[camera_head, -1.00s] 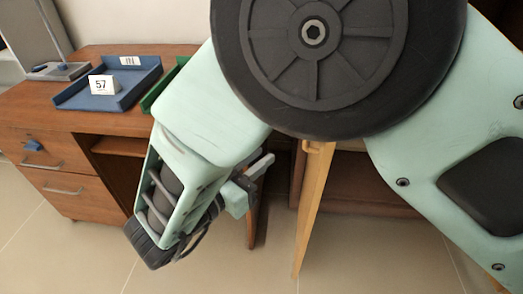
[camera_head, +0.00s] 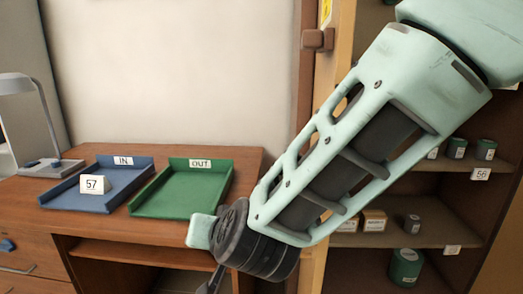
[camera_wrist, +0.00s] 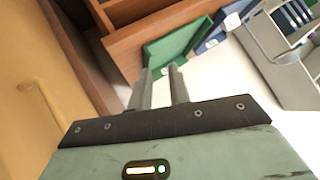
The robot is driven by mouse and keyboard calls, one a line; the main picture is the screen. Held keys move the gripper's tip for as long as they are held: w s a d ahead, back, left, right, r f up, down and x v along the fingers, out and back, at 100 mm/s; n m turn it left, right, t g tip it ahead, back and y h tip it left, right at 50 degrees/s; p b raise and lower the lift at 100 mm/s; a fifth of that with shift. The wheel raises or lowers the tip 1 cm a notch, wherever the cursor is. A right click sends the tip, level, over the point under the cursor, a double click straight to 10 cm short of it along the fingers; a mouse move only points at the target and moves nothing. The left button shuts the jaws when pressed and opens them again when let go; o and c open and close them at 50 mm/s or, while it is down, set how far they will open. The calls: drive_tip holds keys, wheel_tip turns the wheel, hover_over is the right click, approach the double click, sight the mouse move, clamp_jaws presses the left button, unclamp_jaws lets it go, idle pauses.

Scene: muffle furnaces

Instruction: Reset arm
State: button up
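My gripper shows in the wrist view (camera_wrist: 160,77), with two grey fingers pointing up the picture. A gap shows between the fingers, and nothing is held in it. Beyond the fingertips lies the green tray (camera_wrist: 163,50), apart from them. In the head view my mint arm reaches from the upper right down to the lower middle, its wrist in front of the desk's right end. The fingers cannot be made out clearly there.
On the desk (camera_head: 110,231) are a blue IN tray (camera_head: 75,200) with a "57" card (camera_head: 95,184), a green OUT tray (camera_head: 185,190) and a grey lamp (camera_head: 22,110). A shelf cabinet (camera_head: 440,220) with small containers stands right, behind my arm. Its wooden door edge (camera_head: 338,65) is close to the arm.

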drive_tip(key=s+d+f+n+g+h, duration=0.2)
drive_tip(key=s+d+n+g+h, duration=0.6)
drive_tip(key=s+d, duration=1.35)
wheel_tip(320, 180, up, 12)
drive_tip(key=w+d+m+g+y+p, duration=0.1)
drive_tip(key=w+y+p, duration=0.1)
drive_tip(key=p, duration=1)
drive_tip(key=shift+d+r+g+y+p, duration=0.15)
drive_tip(key=shift+d+g+y+p, duration=0.2)
drive_tip(key=shift+y, duration=0.25)
drive_tip(key=shift+a, duration=0.1)
